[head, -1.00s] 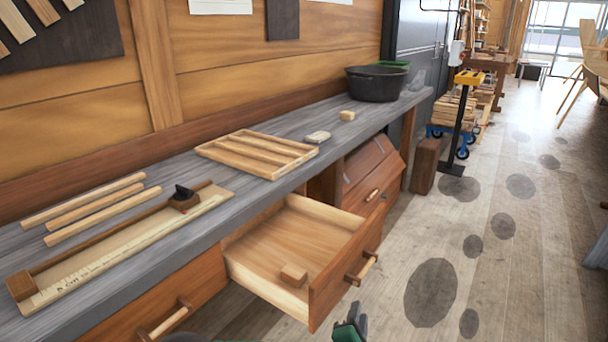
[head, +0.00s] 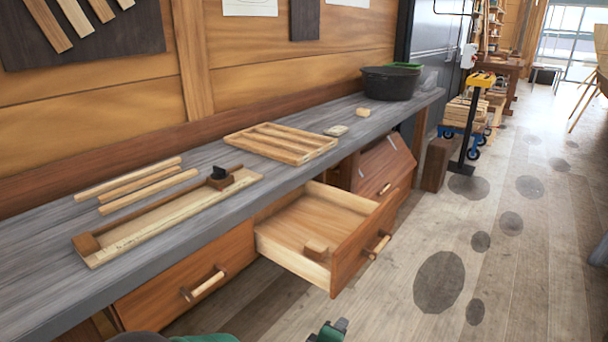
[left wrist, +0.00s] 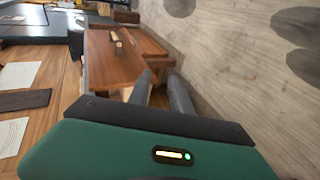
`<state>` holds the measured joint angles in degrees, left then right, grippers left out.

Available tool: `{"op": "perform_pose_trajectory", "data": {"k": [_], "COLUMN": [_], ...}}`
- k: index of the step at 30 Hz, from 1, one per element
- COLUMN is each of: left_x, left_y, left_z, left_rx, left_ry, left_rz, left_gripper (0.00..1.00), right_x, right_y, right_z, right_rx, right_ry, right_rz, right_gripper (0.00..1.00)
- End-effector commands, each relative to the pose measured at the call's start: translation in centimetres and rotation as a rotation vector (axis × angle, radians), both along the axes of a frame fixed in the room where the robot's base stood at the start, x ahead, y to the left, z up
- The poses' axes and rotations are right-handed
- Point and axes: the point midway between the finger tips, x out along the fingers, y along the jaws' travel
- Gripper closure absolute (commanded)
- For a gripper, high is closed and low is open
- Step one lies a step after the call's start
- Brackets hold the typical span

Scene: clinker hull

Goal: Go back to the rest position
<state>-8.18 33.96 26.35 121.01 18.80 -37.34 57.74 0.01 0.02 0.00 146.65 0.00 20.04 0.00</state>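My left gripper (head: 340,324) shows only in part at the bottom edge of the head view, over the floor in front of the open drawer (head: 348,262). In the left wrist view its two grey fingers (left wrist: 160,80) stand apart with nothing between them, so it is open and empty. A small wooden block (head: 316,250) lies inside the open drawer, apart from the gripper. My right gripper is not in view.
The grey bench top (head: 60,240) holds a divided wooden tray (head: 280,143), several wooden strips and pieces, and a black tub (head: 390,83). A closed drawer (head: 190,270) is left of the open one. A yellow-topped stand (head: 467,130) is at the right. The floor in front is mostly clear.

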Motion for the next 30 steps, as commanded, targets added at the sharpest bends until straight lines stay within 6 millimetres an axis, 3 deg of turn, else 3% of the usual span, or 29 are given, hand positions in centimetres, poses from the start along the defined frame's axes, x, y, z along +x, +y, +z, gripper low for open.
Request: {"op": "perform_pose_trajectory", "data": {"k": [8, 12, 15, 21, 24, 30], "left_x": [-5.4, -10.4, -14.3, -22.1, -22.0, -21.9], "left_y": [11.9, 18.7, 22.6, 28.2, 28.1, 28.0], "left_z": [-2.4, -3.3, -3.7, -3.9, 0.5, 7.2], "left_rx": [0.551, 0.780, 0.888, 0.999, 1.001, 1.000], "left_ry": [0.114, 0.228, 0.312, 0.463, 0.462, 0.461], "left_rz": [-0.283, -0.452, -0.567, -0.790, -0.796, -0.794], "left_gripper": [0.75, 0.75, 0.75, 0.75, 0.75, 0.75], "right_x": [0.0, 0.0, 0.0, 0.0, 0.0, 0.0], "right_y": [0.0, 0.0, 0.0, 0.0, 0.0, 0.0], "right_z": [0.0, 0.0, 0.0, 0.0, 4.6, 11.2], "right_rx": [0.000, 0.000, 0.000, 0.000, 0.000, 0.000], "right_ry": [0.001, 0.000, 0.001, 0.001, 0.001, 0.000], "right_rz": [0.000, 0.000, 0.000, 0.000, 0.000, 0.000], "right_gripper": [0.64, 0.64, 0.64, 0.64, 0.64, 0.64]}}
